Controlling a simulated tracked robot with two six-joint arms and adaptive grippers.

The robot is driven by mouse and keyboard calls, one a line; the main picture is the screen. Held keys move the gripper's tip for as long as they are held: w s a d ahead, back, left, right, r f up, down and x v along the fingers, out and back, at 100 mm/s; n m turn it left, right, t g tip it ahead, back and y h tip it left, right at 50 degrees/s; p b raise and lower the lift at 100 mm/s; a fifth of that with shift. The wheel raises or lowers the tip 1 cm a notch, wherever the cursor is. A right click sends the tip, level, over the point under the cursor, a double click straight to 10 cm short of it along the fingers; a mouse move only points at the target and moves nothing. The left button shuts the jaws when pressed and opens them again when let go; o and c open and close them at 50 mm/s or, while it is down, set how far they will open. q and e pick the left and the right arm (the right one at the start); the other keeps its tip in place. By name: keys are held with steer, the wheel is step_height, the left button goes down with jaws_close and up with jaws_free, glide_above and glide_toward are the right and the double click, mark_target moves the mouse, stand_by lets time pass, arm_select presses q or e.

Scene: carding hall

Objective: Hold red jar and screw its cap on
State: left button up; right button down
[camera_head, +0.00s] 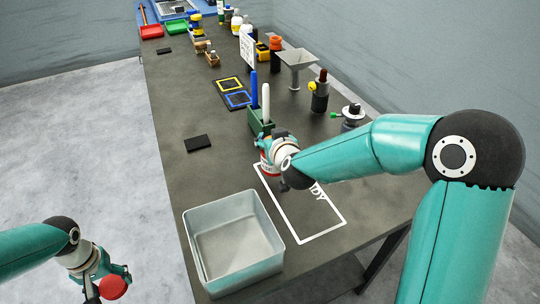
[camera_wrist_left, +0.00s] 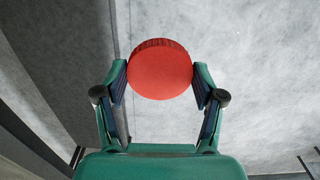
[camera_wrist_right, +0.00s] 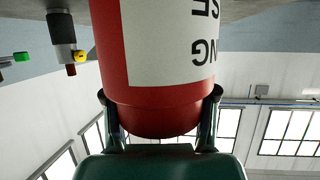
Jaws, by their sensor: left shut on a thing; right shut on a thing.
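The red cap (camera_head: 113,287) is held by my left gripper (camera_head: 104,286), out over the floor at the lower left of the head view. In the left wrist view the red cap (camera_wrist_left: 160,69) sits between the two fingertips. The red jar (camera_wrist_right: 157,100) with a white label fills the upper part of the right wrist view. My right gripper (camera_wrist_right: 160,118) is shut on it. In the head view the jar (camera_head: 269,170) shows only in part behind my right gripper, near the white outlined area on the table. The jar's mouth is hidden. Cap and jar are far apart.
A grey open bin (camera_head: 195,243) stands at the near table edge. A white outlined rectangle (camera_head: 318,237) is to its right. A green holder (camera_head: 258,122), a funnel stand (camera_head: 296,60), a dark bottle (camera_head: 320,95) and a black block (camera_head: 198,143) stand farther back.

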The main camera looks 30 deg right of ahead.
steer(key=shift+f, duration=0.15)
steer(key=shift+f+b, duration=0.3)
steer(key=shift+f, duration=1.9)
steer(key=shift+c, duration=1.8)
jaws_free()
steer(key=shift+s, duration=0.1)
steer(key=v, duration=1.2)
